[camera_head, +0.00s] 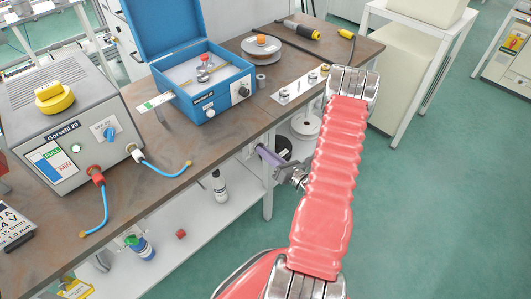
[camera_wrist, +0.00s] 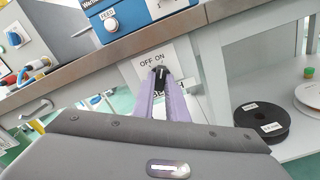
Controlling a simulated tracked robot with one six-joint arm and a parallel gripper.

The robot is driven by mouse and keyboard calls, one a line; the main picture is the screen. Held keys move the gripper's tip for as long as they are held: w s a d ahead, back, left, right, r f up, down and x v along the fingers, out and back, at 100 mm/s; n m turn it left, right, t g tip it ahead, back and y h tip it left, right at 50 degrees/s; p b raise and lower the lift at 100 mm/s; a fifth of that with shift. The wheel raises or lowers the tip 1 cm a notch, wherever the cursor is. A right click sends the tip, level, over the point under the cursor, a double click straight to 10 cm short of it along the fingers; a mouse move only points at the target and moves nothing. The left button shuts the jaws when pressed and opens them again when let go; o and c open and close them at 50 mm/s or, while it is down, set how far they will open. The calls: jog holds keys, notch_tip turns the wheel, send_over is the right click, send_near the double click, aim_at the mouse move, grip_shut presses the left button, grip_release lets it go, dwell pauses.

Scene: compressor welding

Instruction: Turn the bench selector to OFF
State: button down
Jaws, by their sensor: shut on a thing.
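The bench selector (camera_wrist: 160,71) is a small dark knob with a light mark, on a white plate (camera_wrist: 178,55) lettered OFF at left and ON at right. The plate sits below the bench top's front edge in the wrist view. The mark looks close to upright; I cannot tell which word it points to. My gripper's purple fingers (camera_wrist: 161,82) are closed on the knob from both sides. In the head view my gripper (camera_head: 264,152) reaches under the bench's front edge, and the selector is hidden there.
The bench top (camera_head: 140,190) carries a grey welding unit (camera_head: 60,120), an open blue case (camera_head: 190,100) and blue leads (camera_head: 104,210). The lower shelf (camera_head: 190,235) holds bottles. Black and pale reels (camera_wrist: 261,122) stand to the right in the wrist view. The green floor at right is open.

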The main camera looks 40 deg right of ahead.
jog(key=shift+d+n, duration=0.1)
jog(key=shift+n, duration=0.2)
jog(key=n, duration=1.1)
jog(key=shift+f, duration=0.1)
dwell(0.4)
dwell(0.4)
jog(key=c, duration=1.8)
grip_release()
jog(key=shift+o, duration=0.2)
jog(key=s, duration=1.3)
jog(key=shift+s+d, duration=0.15)
jog(key=shift+s, duration=0.25)
